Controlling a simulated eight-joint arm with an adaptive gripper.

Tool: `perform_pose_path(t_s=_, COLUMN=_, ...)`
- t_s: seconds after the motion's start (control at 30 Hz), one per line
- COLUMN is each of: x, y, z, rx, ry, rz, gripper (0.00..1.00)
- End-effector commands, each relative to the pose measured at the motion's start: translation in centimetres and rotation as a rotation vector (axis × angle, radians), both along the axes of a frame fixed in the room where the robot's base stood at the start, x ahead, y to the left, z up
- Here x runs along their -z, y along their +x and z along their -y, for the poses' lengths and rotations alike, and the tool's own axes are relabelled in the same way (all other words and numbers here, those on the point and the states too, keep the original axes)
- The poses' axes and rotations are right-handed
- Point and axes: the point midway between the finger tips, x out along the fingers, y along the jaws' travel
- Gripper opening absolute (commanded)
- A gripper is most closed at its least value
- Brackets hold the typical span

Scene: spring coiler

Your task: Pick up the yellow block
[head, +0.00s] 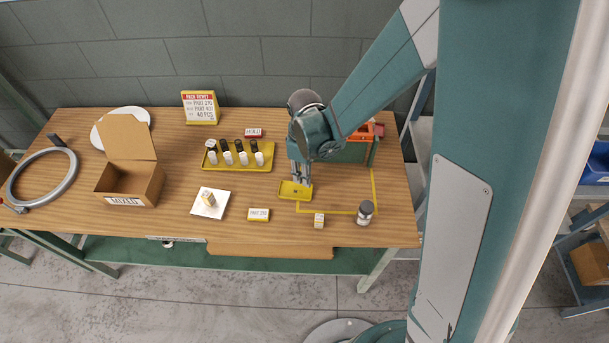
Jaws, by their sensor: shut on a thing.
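My gripper (301,184) points down at a small shallow yellow tray (286,195) right of the table's middle. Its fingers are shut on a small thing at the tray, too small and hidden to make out. I cannot tell whether it is the yellow block, or whether it is lifted clear of the tray. A small pale yellowish block (319,221) with a marked face stands near the front edge, apart from my gripper. A tan block (208,198) sits on a white square plate (222,205) to the left.
A yellow rack (238,165) with several black-and-white bottles stands left of my gripper. A dark-capped jar (365,212) stands at front right. A label stand (258,214), an open cardboard box (132,182) and a grey ring (44,202) lie further left. An orange-topped bin is behind my arm.

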Motion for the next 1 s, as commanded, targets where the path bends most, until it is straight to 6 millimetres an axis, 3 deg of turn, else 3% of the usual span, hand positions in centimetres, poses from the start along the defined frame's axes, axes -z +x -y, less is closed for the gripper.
perform_pose_path(t_s=0.27, x=-2.2, y=-0.1, z=0.0, rx=0.000, ry=0.000, rz=0.000, gripper=0.05)
perform_pose_path(t_s=0.73, x=-7.7, y=0.0, z=0.0, rx=0.000, ry=0.000, rz=0.000, gripper=0.05)
perform_pose_path(t_s=1.0, x=-9.3, y=0.0, z=0.0, rx=0.000, ry=0.000, rz=0.000, gripper=0.05)
